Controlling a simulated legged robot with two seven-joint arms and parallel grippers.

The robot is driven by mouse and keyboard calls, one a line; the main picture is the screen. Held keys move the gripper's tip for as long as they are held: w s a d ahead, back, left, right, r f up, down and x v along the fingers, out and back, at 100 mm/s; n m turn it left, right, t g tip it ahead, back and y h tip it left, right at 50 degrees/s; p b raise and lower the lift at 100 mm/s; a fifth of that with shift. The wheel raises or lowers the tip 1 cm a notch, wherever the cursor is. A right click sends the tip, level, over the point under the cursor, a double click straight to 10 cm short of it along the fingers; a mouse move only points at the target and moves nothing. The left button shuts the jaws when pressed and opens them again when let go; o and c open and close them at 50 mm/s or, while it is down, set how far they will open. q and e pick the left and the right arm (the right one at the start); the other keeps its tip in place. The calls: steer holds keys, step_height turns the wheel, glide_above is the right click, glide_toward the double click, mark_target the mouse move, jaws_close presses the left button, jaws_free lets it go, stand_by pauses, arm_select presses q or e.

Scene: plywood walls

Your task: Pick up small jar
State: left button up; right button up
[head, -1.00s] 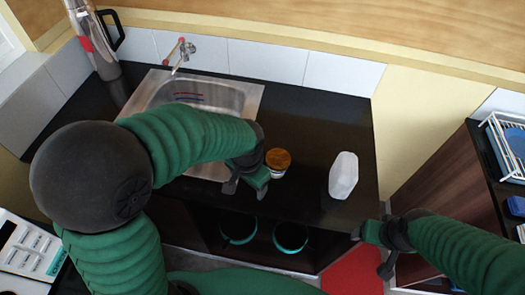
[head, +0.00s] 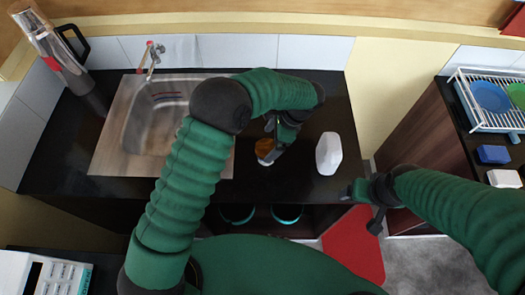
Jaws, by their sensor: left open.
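The small jar (head: 263,147) has a brown-orange lid and a pale body, and stands on the black counter (head: 310,185) to the right of the sink. My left gripper (head: 271,140) is open and right at the jar, reaching down from the upper right. Its fingers cover part of the jar, and I cannot tell whether they touch it. My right gripper (head: 361,206) is in front of the counter's right front edge, away from the jar. Its fingers look spread apart with nothing between them.
A white bottle (head: 328,154) stands on the counter close to the right of the jar. The steel sink (head: 155,130) and tap (head: 152,55) are at the left, with a metal flask (head: 50,42) in the back corner. A dish rack (head: 490,100) stands on the right counter.

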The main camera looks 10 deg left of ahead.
mark_target(271, 148)
arm_select(q)
steer(key=shift+s+d+f, duration=0.1)
steer(key=shift+s+f, duration=0.05)
steer(key=shift+f, duration=0.1)
steer(key=f, duration=0.1)
steer(key=f+p, duration=0.2)
steer(key=shift+s+f, duration=0.25)
steer(key=shift+s, duration=0.05)
steer(key=shift+f, duration=0.35)
steer(key=shift+w+a+f, duration=0.15)
steer(key=shift+a, duration=0.6)
steer(key=shift+c, duration=0.7)
steer(key=shift+a, duration=0.2)
steer(key=c, duration=0.5)
steer(key=shift+d, duration=0.3)
steer(key=c, duration=0.5)
steer(key=shift+d, duration=0.4)
steer(key=c, duration=0.4)
arm_select(e)
steer(key=shift+s+d+r, duration=0.15)
steer(key=shift+d+r, duration=0.85)
steer(key=shift+d, duration=0.2)
